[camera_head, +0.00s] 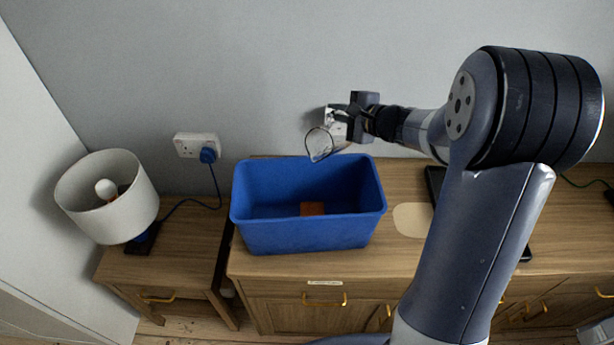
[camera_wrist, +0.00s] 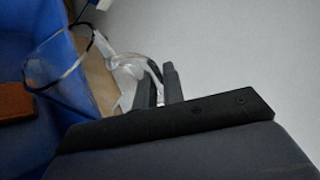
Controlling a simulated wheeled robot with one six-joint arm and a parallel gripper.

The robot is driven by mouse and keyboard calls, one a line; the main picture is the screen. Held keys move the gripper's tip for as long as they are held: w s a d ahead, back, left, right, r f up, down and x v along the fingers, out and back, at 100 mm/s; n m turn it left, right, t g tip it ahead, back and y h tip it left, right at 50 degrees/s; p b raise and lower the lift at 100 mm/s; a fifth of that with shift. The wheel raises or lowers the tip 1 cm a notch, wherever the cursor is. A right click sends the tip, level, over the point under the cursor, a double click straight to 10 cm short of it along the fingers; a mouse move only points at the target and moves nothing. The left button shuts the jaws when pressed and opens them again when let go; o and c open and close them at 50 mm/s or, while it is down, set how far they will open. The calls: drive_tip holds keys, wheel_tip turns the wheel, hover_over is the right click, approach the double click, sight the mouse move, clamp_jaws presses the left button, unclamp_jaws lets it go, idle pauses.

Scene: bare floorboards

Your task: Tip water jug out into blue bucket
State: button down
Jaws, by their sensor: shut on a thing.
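The blue bucket (camera_head: 305,233) is an open rectangular bin on the wooden cabinet, and an orange-brown block (camera_head: 312,208) lies inside on its floor. The water jug (camera_head: 319,144) is clear, with its rim tilted down and left above the bucket's back right part. My gripper (camera_head: 349,118) is shut on the jug, behind and above the bucket's back right edge. In the wrist view the jug (camera_wrist: 62,68) shows past the fingers (camera_wrist: 160,88), with the blue bucket (camera_wrist: 50,125) beyond. I cannot make out water in the jug.
A white lamp (camera_head: 108,195) stands on a side table at left. A wall socket (camera_head: 197,145) with a blue plug and cable is behind it. A pale round-edged patch (camera_head: 411,219) lies right of the bucket. The wall is close behind my gripper.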

drive_tip(key=shift+w+d+r+m+g+p, duration=0.2)
drive_tip(key=shift+r+m+g+p, duration=0.15)
drive_tip(key=shift+p, duration=0.6)
drive_tip(key=shift+w+d+r+m+g+p, duration=0.1)
drive_tip(key=shift+w+r+m+p, duration=0.25)
drive_tip(key=shift+p, duration=0.65)
drive_tip(key=shift+w+d+r+m+g+p, duration=0.1)
drive_tip(key=shift+r+m+g+p, duration=0.15)
drive_tip(key=shift+r+p, duration=0.5)
drive_tip(key=shift+w+d+f+y+p, duration=0.1)
drive_tip(key=shift+w+d+y+p, duration=0.1)
drive_tip(key=shift+y+p, duration=0.15)
drive_tip(key=shift+w+d+f+m+g, duration=0.2)
drive_tip(key=shift+w+f+m+g, duration=0.15)
drive_tip(key=shift+m+g, duration=0.35)
drive_tip(key=shift+w+d+f+m+g+y, duration=0.2)
drive_tip(key=shift+w+d+m+g+y, duration=0.2)
drive_tip(key=shift+w+m, duration=0.25)
drive_tip(key=w+d+f+m+g+y, duration=0.1)
drive_tip(key=w+d+f+m+g, duration=0.1)
drive_tip(key=f, duration=0.3)
drive_tip(key=shift+w+m+y, duration=0.35)
drive_tip(key=shift+w+m, duration=0.3)
drive_tip(key=shift+m, duration=0.15)
drive_tip(key=shift+r, duration=0.1)
